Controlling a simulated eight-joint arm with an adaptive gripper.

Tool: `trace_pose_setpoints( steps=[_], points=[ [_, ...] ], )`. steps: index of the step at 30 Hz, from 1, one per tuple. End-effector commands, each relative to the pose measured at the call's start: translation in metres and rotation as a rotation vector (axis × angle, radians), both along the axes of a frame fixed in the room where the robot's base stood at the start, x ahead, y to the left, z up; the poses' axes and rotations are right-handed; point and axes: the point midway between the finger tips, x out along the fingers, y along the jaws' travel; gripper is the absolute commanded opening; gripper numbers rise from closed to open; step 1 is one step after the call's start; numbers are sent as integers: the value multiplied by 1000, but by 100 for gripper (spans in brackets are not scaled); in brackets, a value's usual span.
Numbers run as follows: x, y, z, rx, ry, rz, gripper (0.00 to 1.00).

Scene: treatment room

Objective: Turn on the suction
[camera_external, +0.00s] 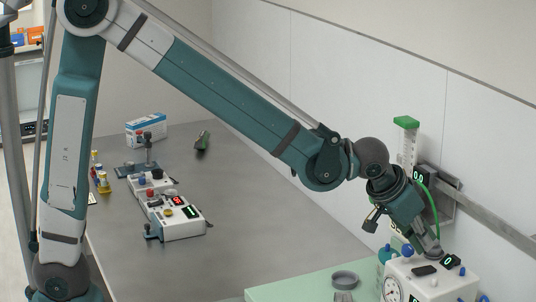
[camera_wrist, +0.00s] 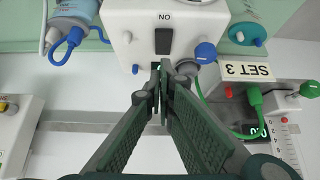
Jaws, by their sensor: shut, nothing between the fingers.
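The suction unit (camera_external: 432,288) is a white box with a round gauge (camera_external: 391,291) on its front, at the bottom right of the external view. In the wrist view its white top (camera_wrist: 190,20) is at the upper middle, with a black rocker switch (camera_wrist: 164,41) under an upside-down "ON" label (camera_wrist: 165,16) and a blue knob (camera_wrist: 205,52) beside it. My gripper (camera_wrist: 160,70) is shut and empty, its tips just below the switch in the wrist view. In the external view my gripper (camera_external: 434,252) is over the unit's back edge; contact cannot be told.
A wall rail (camera_external: 490,215) with a green-topped flowmeter (camera_external: 406,123) and green tube is close behind my wrist. A grey dish (camera_external: 345,279) is on the green surface (camera_external: 290,288) left of the unit. White devices (camera_external: 178,222) are on the grey table (camera_external: 265,225), with bare room between.

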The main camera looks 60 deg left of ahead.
Motion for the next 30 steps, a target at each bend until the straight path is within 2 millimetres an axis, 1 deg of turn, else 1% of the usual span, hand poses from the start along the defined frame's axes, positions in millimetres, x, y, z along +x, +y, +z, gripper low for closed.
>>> trace_pose_setpoints(
  steps=[1, 6, 12, 30],
  points=[
    [2, 0, -5, 0, 0, 0, 0],
    [-2, 0, -25, 0, 0, 0, 0],
    [-4, 0, -38, 0, 0, 0, 0],
    [-6, 0, -44, 1, -16, 1, 0]
  ],
)
